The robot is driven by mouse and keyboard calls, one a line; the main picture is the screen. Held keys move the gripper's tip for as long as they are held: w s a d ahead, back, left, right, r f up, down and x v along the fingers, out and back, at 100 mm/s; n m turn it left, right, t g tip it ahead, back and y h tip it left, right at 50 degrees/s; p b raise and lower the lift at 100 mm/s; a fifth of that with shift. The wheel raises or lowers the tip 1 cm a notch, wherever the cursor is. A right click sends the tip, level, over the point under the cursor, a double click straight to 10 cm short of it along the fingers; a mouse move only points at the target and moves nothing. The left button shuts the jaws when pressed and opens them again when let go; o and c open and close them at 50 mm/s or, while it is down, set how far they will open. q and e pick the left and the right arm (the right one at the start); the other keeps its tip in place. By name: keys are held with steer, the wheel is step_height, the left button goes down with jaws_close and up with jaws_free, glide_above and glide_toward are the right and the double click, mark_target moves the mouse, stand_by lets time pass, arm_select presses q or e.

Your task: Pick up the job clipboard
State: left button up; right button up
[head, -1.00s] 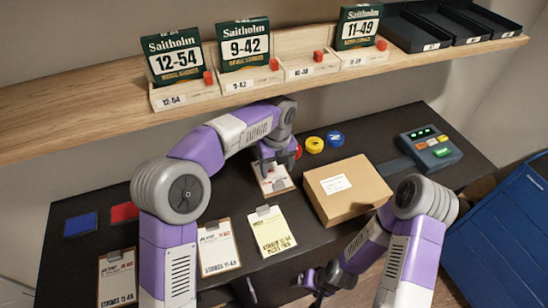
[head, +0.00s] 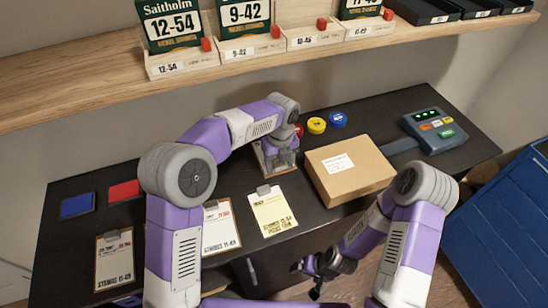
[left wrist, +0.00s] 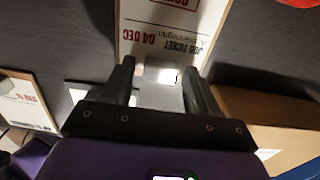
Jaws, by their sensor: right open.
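The job clipboard (left wrist: 165,40), with white paper reading "JOB TICKET" and "04 DEC" and a metal clip, lies on the dark bench. In the left wrist view its clip end is between my left gripper's fingers (left wrist: 158,74), which are apart with space on both sides of the clip. In the head view my left gripper (head: 281,162) points down over this clipboard (head: 261,160) and hides most of it. My right gripper (head: 320,268) is open and empty, low in front of the bench.
A cardboard box (head: 347,170) stands just right of the clipboard. A yellow-paper clipboard (head: 273,212) and two white-paper ones (head: 115,262) lie along the front. Yellow (head: 317,125) and blue (head: 338,119) round items are behind. A shelf (head: 90,85) overhangs the back.

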arm_select(q)
steer(key=c, duration=1)
